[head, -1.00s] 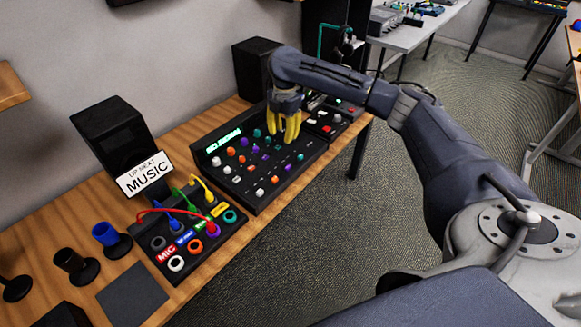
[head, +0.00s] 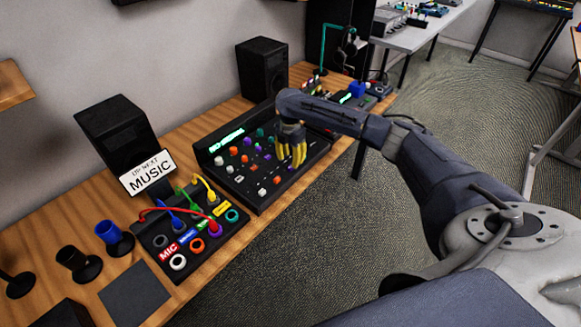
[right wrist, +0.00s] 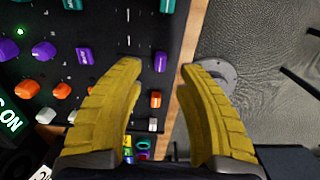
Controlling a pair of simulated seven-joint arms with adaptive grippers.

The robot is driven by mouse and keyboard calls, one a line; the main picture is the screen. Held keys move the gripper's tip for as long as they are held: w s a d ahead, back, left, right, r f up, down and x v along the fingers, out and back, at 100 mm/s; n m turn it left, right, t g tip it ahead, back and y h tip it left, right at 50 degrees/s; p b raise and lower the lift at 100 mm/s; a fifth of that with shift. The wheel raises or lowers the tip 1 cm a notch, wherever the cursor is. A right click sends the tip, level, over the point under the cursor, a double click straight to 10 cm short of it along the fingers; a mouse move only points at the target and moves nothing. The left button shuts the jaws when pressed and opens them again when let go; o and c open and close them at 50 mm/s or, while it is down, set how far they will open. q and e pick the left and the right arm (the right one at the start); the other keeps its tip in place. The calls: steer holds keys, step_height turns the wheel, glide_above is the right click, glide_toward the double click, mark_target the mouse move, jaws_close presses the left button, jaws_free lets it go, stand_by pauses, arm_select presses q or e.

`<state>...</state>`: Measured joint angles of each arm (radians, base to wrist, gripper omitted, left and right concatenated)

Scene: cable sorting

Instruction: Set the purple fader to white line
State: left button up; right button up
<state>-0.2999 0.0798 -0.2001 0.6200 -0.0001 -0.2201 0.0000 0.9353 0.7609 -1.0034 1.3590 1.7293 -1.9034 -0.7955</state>
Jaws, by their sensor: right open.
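The purple fader (right wrist: 160,63) sits near the panel's edge in the right wrist view. It stands in a row with an orange fader (right wrist: 155,99), a white one (right wrist: 153,125) and a teal one (right wrist: 167,5). Short white marks (right wrist: 128,41) show on the black panel beside this row. My right gripper (right wrist: 160,68) is open, its yellow fingers to either side of the purple fader in that view, apparently not touching it. In the head view the right gripper (head: 291,164) hangs over the near edge of the mixer (head: 225,178) and partly hides the faders.
Purple, orange, white and teal knobs cover the rest of the mixer. A patch box (head: 160,240) with coloured cables stands to its left, with a MUSIC sign (head: 147,173) behind. Speakers (head: 262,68) stand at the back. Open floor (head: 300,260) lies beyond the table's near edge.

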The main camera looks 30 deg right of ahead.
mark_target(290, 166)
steer(key=shift+f, duration=2.3)
steer(key=shift+o, duration=0.3)
jaws_close()
